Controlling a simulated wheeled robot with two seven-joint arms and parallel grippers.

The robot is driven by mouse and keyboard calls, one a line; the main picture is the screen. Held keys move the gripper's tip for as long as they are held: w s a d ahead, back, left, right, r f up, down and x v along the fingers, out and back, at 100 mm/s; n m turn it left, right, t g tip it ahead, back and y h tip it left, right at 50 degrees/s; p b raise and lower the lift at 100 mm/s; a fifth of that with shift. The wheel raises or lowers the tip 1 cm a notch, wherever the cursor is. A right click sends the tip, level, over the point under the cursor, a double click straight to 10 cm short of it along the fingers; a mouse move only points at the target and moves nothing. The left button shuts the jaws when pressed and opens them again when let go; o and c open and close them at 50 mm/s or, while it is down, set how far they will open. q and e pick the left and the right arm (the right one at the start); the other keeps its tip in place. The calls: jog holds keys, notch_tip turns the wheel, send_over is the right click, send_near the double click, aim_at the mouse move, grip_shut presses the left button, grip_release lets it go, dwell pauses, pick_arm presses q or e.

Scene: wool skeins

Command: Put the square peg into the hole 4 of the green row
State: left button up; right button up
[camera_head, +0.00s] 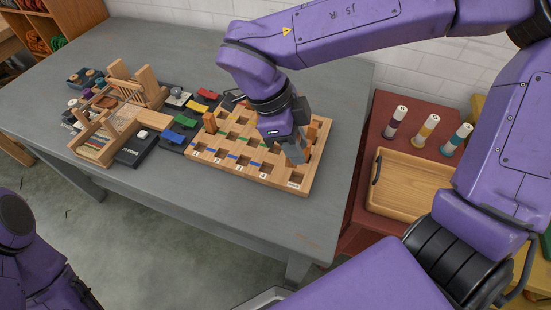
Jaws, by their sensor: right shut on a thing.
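A wooden peg board (229,169) with several rows of square holes lies on the grey table, with numbers and colour marks along it. My right gripper (294,152) is low over its right part and shut on a peg, taken to be the square peg, mostly hidden by the fingers. I cannot tell whether that peg is in a hole. One wooden peg (313,132) stands upright just right of the gripper; another peg (210,122) stands at the board's left side. The green row's hole 4 is not clear behind the gripper. My left gripper is out of view.
A small wooden loom (104,137) stands farther left. A wooden tray (408,211) and several thread spools (427,130) are on a red stand at right. The front table is clear.

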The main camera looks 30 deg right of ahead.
jog(key=w+d+f, duration=0.1)
jog(key=w+f, duration=0.2)
jog(key=w, duration=0.1)
jog(key=w+d+f+m+p, duration=0.1)
jog(key=w+f, duration=0.2)
jog(key=w, duration=0.1)
jog(key=w+f+m, duration=0.1)
jog(key=w+f, duration=0.2)
jog(key=w, duration=0.1)
jog(key=shift+d+f+g+y+p, duration=0.25)
jog(key=shift+d+g+y+p, duration=0.05)
jog(key=shift+d+p, duration=0.1)
jog(key=shift+f, duration=1.45)
jog(key=shift+f, duration=0.1)
jog(key=o, duration=1)
jog(key=v, duration=1.2)
